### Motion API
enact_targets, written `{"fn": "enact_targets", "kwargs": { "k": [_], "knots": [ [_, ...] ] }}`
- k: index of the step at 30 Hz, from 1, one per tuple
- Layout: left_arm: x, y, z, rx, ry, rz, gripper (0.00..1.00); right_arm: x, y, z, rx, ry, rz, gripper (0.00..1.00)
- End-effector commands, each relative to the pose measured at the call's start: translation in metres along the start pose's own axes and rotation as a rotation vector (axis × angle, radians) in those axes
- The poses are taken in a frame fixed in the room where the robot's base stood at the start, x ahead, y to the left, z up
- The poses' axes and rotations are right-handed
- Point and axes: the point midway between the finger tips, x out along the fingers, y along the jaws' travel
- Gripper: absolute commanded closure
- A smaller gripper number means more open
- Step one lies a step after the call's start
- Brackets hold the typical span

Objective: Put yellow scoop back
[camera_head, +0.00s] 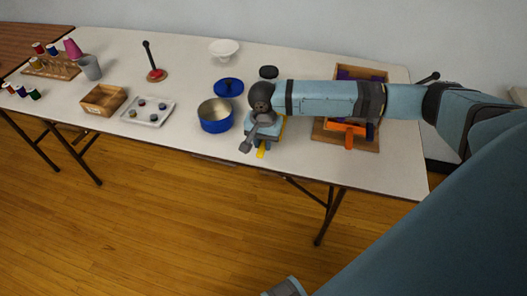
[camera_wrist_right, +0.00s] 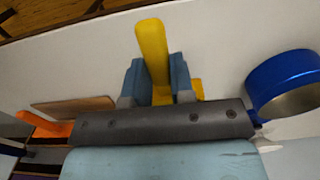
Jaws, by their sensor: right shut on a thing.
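The yellow scoop (camera_head: 261,153) is mostly hidden under my right gripper (camera_head: 262,142) in the head view, at the front part of the white table. In the right wrist view, the yellow scoop (camera_wrist_right: 152,45) sticks out between the two blue-grey fingers of my right gripper (camera_wrist_right: 156,75), which is shut on it. Another bit of yellow shows beside the right finger. I cannot tell whether the scoop touches the table.
A blue pot (camera_head: 215,124) stands just left of my right gripper, with its blue lid (camera_head: 229,87) behind. A wooden board (camera_head: 362,145) with orange (camera_head: 348,131) and purple pieces lies to the right, partly behind my arm. A tray (camera_head: 158,116) and wooden box (camera_head: 91,104) stand further left.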

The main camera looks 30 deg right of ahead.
Motion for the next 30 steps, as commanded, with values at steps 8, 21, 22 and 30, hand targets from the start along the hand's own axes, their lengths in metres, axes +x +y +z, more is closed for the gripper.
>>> {"fn": "enact_targets", "kwargs": {
  "k": [8,21,22,30],
  "knots": [
    [0.004,0.0,0.007,0.005,0.0,0.0,0.57,0.038,0.0,0.001,-0.001,-0.001,0.002,1.0],
    [0.001,0.0,0.001,0.009,0.005,0.002,0.57,0.044,0.0,0.001,0.0,-0.001,0.001,0.71],
    [0.001,0.0,0.002,0.009,0.005,0.002,0.57,0.044,0.0,0.001,-0.001,-0.001,0.001,0.64],
    [0.002,0.0,0.005,0.008,0.0,0.002,0.57,0.044,0.0,0.001,-0.001,0.0,0.001,0.52]
  ]
}}
